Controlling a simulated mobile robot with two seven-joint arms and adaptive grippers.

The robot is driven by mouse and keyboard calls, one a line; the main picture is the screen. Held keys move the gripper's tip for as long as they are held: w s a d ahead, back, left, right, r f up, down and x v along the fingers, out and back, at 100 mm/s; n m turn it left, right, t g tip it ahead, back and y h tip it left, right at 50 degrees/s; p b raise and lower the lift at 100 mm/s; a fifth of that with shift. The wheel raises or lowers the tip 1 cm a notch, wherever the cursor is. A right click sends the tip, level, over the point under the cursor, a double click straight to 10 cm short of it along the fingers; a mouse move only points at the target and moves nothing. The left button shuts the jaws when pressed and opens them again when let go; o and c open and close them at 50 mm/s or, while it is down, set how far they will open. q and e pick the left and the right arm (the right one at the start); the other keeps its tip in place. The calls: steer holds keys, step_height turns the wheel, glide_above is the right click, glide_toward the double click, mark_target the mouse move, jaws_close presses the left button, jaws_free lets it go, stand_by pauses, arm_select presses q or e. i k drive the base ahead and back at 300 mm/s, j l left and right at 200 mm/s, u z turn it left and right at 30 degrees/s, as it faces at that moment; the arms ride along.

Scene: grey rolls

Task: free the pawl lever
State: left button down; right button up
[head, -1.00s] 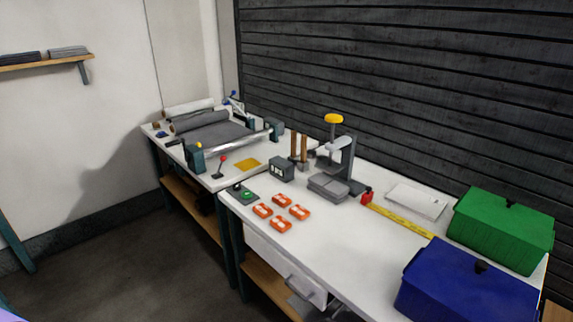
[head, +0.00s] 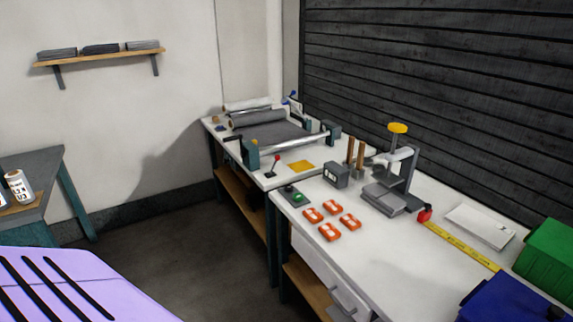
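The roller machine (head: 282,137) stands on the far white bench, with dark grey rolls (head: 257,117) behind its silver bar. A small lever with a red knob (head: 276,158) stands at its near front edge. Another lever with a blue knob (head: 292,95) shows at the far end of the machine. I cannot tell which is the pawl lever, nor whether a pawl is engaged; the parts are too small. Neither of my grippers is in view.
The near bench holds orange pieces (head: 331,208), a press with a yellow knob (head: 397,128), a yellow tape (head: 465,248), a green box (head: 552,250) and a blue box (head: 512,300). A grey table (head: 42,165) stands at left. The floor (head: 190,240) between is clear.

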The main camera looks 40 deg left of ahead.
mark_target(277, 159)
steer(key=i+j, duration=0.75)
steer(key=j, duration=0.25)
